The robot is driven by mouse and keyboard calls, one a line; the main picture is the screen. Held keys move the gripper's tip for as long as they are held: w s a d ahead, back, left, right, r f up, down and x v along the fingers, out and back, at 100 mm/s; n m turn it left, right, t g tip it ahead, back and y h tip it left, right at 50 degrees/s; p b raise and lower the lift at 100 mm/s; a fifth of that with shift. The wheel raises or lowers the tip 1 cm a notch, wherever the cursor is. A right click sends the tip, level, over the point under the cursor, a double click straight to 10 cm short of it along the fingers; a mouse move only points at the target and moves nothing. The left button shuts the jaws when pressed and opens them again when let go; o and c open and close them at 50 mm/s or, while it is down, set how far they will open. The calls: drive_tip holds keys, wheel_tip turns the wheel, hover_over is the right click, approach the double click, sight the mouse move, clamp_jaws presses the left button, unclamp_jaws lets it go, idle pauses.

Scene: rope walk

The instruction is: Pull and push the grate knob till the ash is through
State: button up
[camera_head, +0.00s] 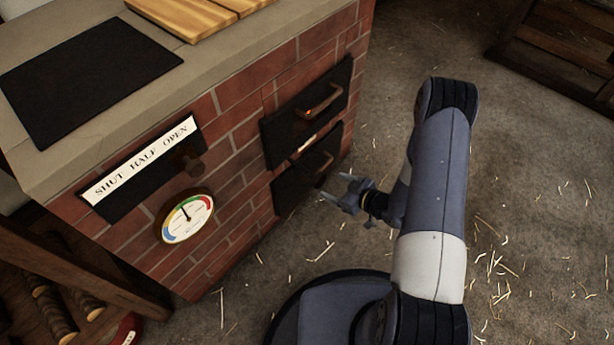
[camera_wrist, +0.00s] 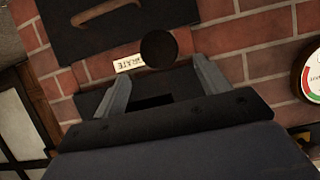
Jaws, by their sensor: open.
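The grate knob (camera_wrist: 158,48) is a dark round knob in the wrist view, beside a white label reading GRATE (camera_wrist: 128,64), which looks upside down there. My gripper (camera_wrist: 162,70) is open and empty. Its two fingers point toward the knob, which appears just beyond the fingertips and between them, without visible contact. In the head view my gripper (camera_head: 336,187) is in front of the lower black door (camera_head: 300,182). I cannot make out the knob clearly in the head view. No ash is visible.
The brick stove (camera_head: 230,130) has an upper black door (camera_head: 290,125) with a small red glow, a slider plate marked SHUT HALF OPEN (camera_head: 140,160) and a round gauge (camera_head: 187,217). Straw litters the floor. A wooden frame (camera_head: 570,50) stands at the upper right.

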sight(303, 168)
drive_tip(key=b+x, duration=0.2)
drive_tip(key=x, duration=0.7)
drive_tip(key=shift+w+a+f, duration=0.15)
drive_tip(key=shift+a, duration=0.15)
drive_tip(key=c, duration=1.4)
drive_tip(key=shift+o, duration=0.2)
drive_tip(key=w+a+b, duration=0.1)
drive_tip(key=a, duration=0.1)
drive_tip(key=w+a+b, duration=0.2)
drive_tip(key=shift+w+a+f, duration=0.1)
drive_tip(key=shift+w+a, duration=0.1)
drive_tip(key=shift+w, duration=0.05)
drive_tip(key=shift+w+a, duration=0.3)
drive_tip(key=shift+w+a+r, duration=0.1)
drive_tip(key=shift+r, duration=0.1)
